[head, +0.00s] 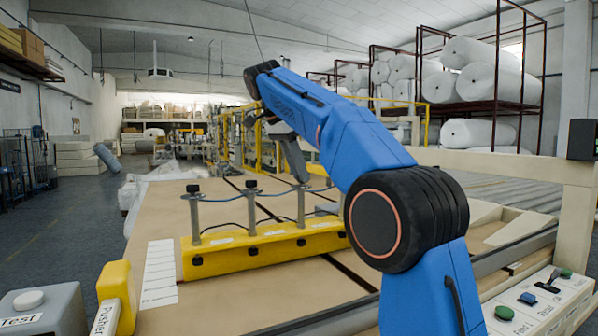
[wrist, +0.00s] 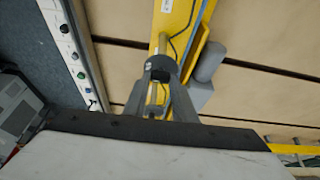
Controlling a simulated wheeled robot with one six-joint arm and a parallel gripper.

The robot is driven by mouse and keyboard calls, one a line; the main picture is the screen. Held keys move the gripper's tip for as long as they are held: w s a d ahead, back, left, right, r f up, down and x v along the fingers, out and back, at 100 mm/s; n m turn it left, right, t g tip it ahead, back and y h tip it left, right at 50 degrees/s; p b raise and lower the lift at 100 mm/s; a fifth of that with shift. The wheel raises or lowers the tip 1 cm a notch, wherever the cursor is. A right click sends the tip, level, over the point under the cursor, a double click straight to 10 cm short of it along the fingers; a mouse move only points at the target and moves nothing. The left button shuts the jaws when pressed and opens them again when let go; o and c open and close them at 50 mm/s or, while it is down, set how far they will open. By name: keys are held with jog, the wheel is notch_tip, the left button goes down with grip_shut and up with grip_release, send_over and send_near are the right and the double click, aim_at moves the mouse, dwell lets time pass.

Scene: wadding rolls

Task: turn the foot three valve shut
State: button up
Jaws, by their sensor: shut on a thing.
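A yellow bar (head: 262,251) lies across the tan table, with grey posts rising from it; its small labels are too small to read. The left post (head: 195,218) and middle post (head: 252,210) have black knobs on top. My gripper (head: 302,180) is at the top of the third post (head: 301,207), the rightmost one in view, and hides its knob. In the wrist view, my gripper (wrist: 161,72) is shut on a dark round valve knob (wrist: 160,74) above the yellow bar. The handle's turn angle cannot be told.
Dark cables run between the posts. A grey cylinder (wrist: 209,61) stands close beside the bar. A yellow block labelled "Pusher" (head: 116,298), a grey "Test" box (head: 42,312) and a button panel (head: 540,300) are in front.

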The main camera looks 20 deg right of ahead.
dwell(0.3)
jog(key=o, duration=1)
jog(key=shift+o, duration=0.2)
jog(key=shift+r, duration=0.15)
